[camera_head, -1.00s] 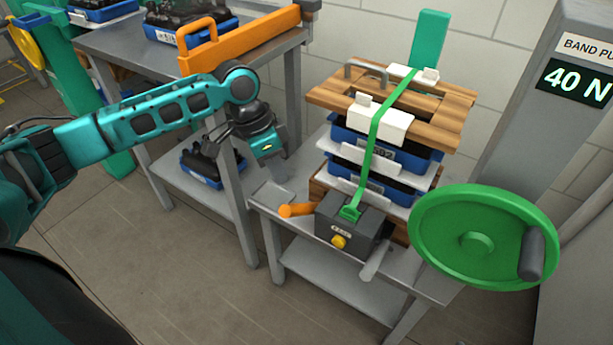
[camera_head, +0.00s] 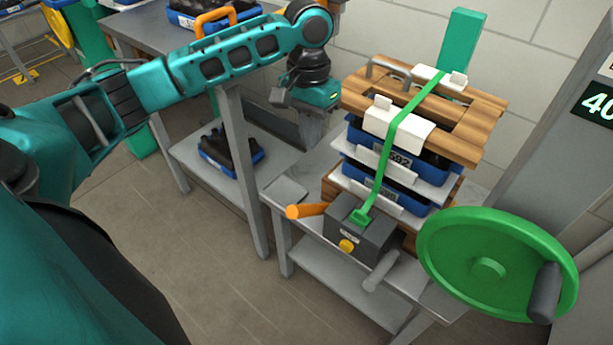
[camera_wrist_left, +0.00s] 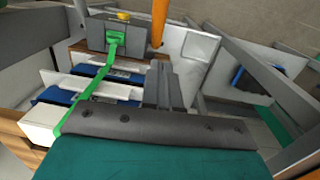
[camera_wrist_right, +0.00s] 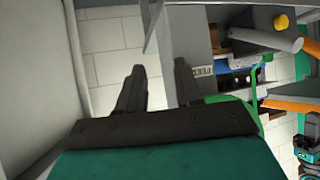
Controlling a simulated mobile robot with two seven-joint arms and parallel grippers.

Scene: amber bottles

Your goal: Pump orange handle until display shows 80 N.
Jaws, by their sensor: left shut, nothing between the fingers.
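The orange handle (camera_head: 306,211) sticks out to the left from the grey tensioner box (camera_head: 360,236), and also shows in the left wrist view (camera_wrist_left: 158,22). The green strap (camera_head: 385,160) runs from the box over the stack. The display (camera_head: 598,105) is cut off by the frame edge and shows "40". My left gripper (camera_wrist_left: 161,65) is shut and empty, its fingertips just short of the handle in the left wrist view and apparently apart from it. In the head view its fingers are hard to make out. My right gripper (camera_wrist_right: 156,78) is open and empty, outside the head view.
A stack of blue trays (camera_head: 380,186) under a wooden board (camera_head: 460,125) stands behind the box on a grey table (camera_head: 290,190). A large green handwheel (camera_head: 490,245) is at the right. A grey bench (camera_head: 135,28) stands at the back left. Open floor lies in front.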

